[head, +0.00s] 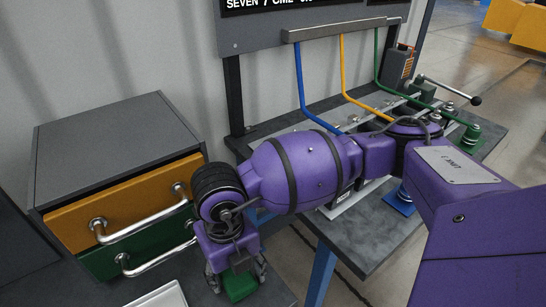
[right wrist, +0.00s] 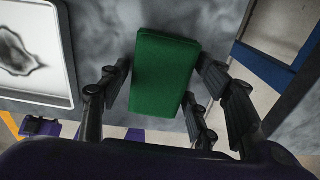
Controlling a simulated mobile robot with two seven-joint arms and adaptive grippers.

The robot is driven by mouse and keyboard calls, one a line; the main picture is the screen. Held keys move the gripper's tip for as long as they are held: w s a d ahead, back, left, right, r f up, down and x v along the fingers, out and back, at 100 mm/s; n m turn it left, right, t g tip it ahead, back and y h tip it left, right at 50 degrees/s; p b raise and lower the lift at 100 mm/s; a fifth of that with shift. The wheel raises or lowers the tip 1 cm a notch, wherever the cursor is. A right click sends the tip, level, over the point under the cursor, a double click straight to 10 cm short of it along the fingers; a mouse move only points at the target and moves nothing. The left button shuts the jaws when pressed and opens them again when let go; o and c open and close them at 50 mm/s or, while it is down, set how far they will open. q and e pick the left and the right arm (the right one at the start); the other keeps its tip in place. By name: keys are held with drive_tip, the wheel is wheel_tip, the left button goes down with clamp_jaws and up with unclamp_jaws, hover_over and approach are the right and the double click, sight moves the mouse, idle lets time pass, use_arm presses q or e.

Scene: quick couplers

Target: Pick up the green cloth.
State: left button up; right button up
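The green cloth (head: 239,286) is a small folded block on the grey surface near the bottom of the head view. In the right wrist view the cloth (right wrist: 165,75) lies between my fingers. My right gripper (head: 237,278) points down over the cloth, and its fingers stand on both sides of it. In the right wrist view the right gripper (right wrist: 165,80) is open, with narrow gaps between fingers and cloth. In the head view the gripper body hides part of the cloth. My left gripper is not in view.
A drawer unit with orange (head: 130,205) and green (head: 100,263) fronts and metal handles stands at left, close to the gripper. A white-rimmed tray (head: 160,297) lies left of the cloth. A table with coupler hoses (head: 300,80) stands at the back right.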

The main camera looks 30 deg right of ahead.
drive_tip(key=shift+w, duration=0.1)
drive_tip(key=c, duration=0.5)
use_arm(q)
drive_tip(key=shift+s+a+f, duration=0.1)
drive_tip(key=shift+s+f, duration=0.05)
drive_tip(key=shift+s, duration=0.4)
use_arm(e)
drive_tip(key=shift+r, duration=0.1)
drive_tip(key=shift+c, duration=1)
drive_tip(key=shift+r, duration=0.6)
drive_tip(key=r, duration=0.2)
drive_tip(key=shift+a+r, duration=0.2)
drive_tip(key=shift+r, duration=0.1)
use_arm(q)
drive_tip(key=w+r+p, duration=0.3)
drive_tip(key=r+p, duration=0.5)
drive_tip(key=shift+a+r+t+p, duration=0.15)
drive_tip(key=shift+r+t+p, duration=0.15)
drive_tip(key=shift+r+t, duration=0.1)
use_arm(e)
drive_tip(key=s+a+r, duration=0.5)
drive_tip(key=s+r, duration=0.4)
drive_tip(key=s, duration=0.4)
drive_tip(key=shift+a, duration=0.1)
